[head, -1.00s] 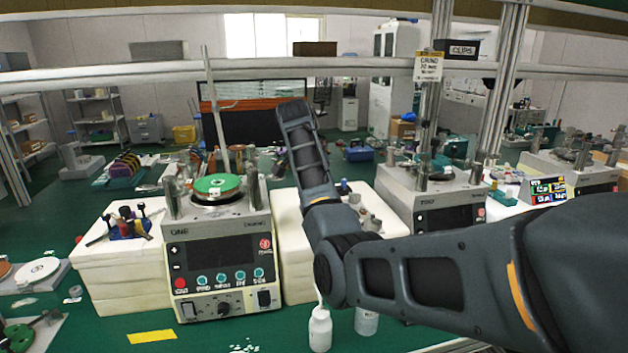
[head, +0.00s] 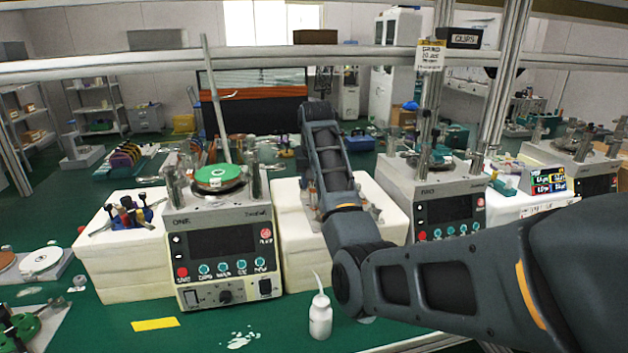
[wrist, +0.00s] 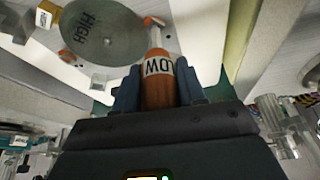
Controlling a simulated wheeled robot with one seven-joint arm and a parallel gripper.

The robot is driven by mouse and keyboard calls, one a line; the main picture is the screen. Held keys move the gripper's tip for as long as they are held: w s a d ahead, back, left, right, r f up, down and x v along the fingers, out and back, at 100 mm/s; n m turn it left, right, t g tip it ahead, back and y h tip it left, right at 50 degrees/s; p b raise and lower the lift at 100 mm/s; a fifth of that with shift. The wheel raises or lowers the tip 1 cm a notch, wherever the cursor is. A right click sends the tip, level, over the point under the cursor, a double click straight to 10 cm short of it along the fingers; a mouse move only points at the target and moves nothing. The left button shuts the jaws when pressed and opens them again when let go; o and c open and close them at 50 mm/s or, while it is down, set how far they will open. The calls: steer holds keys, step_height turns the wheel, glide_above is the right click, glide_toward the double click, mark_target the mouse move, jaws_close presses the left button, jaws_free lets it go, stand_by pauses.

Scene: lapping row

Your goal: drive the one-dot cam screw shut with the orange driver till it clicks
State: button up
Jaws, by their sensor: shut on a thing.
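In the wrist view, my gripper (wrist: 157,85) is shut on the orange driver (wrist: 158,92), an orange-brown handle with a white band reading "LOW" upside down. A paler, clear-looking part with an orange end extends beyond the fingers. A grey-green disc marked "HIGH" (wrist: 100,32) lies beyond it to the left. In the head view my arm hides the gripper and driver. I cannot make out the one-dot cam screw in either view.
The machine marked "ONE" (head: 222,245), topped by a green disc (head: 217,177), stands left of my arm. A white bottle (head: 320,318) stands in front. Another machine (head: 445,200) stands right.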

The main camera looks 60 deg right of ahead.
steer(key=n+y, duration=0.1)
steer(key=n, duration=0.2)
steer(key=n+t, duration=0.1)
steer(key=n, duration=0.2)
steer(key=shift+t+y, duration=0.3)
steer(key=shift+y, duration=0.1)
steer(key=n+y, duration=0.1)
steer(key=n, duration=0.2)
steer(key=n+y, duration=0.1)
steer(key=n, duration=0.2)
steer(key=shift+w+a, duration=0.1)
steer(key=shift+a+n, duration=0.15)
steer(key=shift+n, duration=0.35)
steer(key=shift+r, duration=2.3)
